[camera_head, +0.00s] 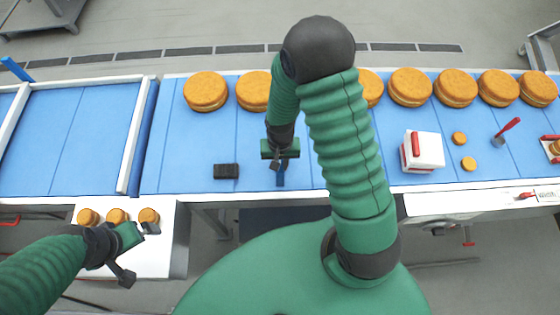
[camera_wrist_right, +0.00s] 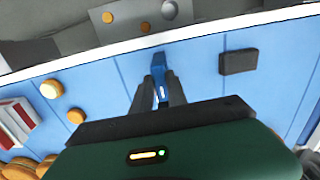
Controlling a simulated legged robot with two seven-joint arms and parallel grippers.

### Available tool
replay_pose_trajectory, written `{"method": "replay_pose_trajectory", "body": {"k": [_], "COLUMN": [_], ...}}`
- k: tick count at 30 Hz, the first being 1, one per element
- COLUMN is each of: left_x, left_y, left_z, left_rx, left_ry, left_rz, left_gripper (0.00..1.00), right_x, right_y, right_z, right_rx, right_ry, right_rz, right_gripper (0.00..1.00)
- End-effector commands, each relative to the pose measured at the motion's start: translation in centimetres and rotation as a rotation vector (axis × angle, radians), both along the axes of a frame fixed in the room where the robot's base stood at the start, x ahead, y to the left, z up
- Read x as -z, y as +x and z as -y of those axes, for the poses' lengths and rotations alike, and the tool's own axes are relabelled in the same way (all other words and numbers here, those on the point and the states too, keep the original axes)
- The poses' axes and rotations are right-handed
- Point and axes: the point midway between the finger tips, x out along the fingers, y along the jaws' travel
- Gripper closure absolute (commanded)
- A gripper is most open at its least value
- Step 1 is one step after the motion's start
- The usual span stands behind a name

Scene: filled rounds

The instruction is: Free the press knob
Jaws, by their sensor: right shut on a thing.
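My right gripper (camera_head: 280,162) is low over the front of the blue belt, shut on a small blue piece (camera_head: 281,180). The right wrist view shows the blue piece (camera_wrist_right: 163,88) between both fingers (camera_wrist_right: 161,92), pointing toward the belt's front edge. I cannot tell whether it is fixed to anything. My left gripper (camera_head: 137,252) is open and empty, its fingers apart, beside a white panel (camera_head: 150,262) with three round orange pieces (camera_head: 117,216) at the lower left. No part is clearly marked as the press knob.
A black block (camera_head: 226,171) lies left of my right gripper. Large orange rounds (camera_head: 205,91) line the belt's far side.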

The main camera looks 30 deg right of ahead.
Motion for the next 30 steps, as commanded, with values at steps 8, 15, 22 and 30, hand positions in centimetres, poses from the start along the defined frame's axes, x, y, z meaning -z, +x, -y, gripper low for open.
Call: {"method": "replay_pose_trajectory", "body": {"k": [8,15,22,30], "left_x": [0.0,0.0,1.0,2.4], "left_y": [0.0,0.0,0.0,0.0], "left_z": [0.0,0.0,0.0,0.0], "left_rx": [0.000,0.000,0.000,0.000], "left_ry": [0.000,0.000,0.000,0.000], "left_rz": [0.000,0.000,0.000,0.000], "left_gripper": [0.00,0.00,0.00,0.00], "right_x": [0.0,0.0,-3.6,-11.6], "right_y": [-0.1,0.1,0.3,0.1], "right_z": [0.0,0.1,0.1,-0.1], "right_rx": [-0.001,0.000,-0.001,0.000], "right_ry": [0.002,0.001,0.000,0.000], "right_rz": [-0.006,-0.004,0.006,0.007], "right_gripper": [0.60,0.60,0.60,0.60]}}
